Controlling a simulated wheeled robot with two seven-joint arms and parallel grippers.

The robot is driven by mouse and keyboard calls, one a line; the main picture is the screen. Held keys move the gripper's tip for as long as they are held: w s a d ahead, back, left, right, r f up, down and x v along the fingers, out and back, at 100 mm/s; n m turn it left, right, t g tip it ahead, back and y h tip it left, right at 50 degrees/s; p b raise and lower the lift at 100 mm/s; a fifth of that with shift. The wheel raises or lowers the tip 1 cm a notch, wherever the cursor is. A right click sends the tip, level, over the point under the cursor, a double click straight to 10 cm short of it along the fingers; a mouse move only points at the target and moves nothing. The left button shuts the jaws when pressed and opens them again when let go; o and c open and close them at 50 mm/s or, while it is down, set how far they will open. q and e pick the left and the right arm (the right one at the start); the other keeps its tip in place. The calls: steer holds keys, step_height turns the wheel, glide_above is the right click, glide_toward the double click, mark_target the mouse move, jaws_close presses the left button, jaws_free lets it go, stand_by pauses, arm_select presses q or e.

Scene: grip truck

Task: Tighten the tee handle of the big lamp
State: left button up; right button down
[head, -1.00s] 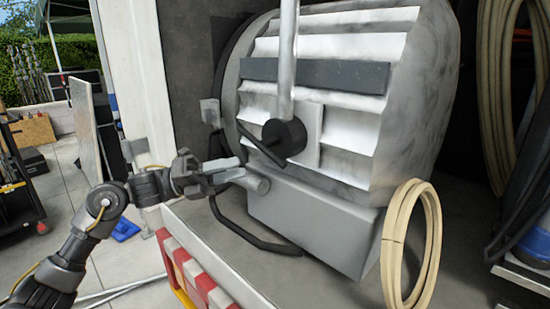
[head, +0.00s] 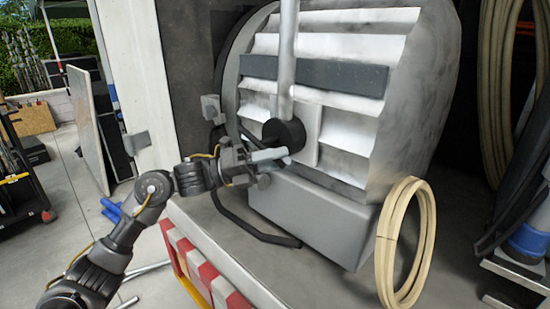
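The big lamp (head: 345,105) is a large grey, ribbed housing that fills the middle of the head view. A round black hub (head: 284,135) sits on its side at the foot of a grey upright tube (head: 287,60). The tee handle (head: 252,137) is a thin dark bar slanting down across the hub; its lower end is partly hidden by my gripper. My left gripper (head: 264,166) is just below and left of the hub, at the bar's lower end. Its fingers look apart; I cannot tell whether they touch the bar. My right gripper is not in view.
The lamp stands on a grey truck deck with a red-and-white striped edge (head: 206,272). A black cable (head: 255,232) loops below my gripper. A coil of pale hose (head: 407,245) stands at the right front. A white post (head: 138,80) rises at left.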

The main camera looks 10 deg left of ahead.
arm_select(q)
jaws_close()
steer(key=shift+a+f+m+y+b, duration=0.1)
steer(key=shift+f+m+y+b, duration=0.3)
steer(key=shift+b, duration=0.4)
steer(key=shift+w+a+f+m+y+b, duration=0.35)
steer(key=shift+a+f+m+y+b, duration=0.15)
steer(key=shift+m+y, duration=0.85)
steer(key=shift+w+a+f+m+y+b, duration=0.4)
steer(key=shift+a+m+y+b, duration=0.25)
steer(key=shift+m+y, duration=0.65)
steer(key=shift+w+a+f+m+y+b, duration=0.45)
steer(key=shift+m+y, duration=0.5)
steer(key=shift+y, duration=0.7)
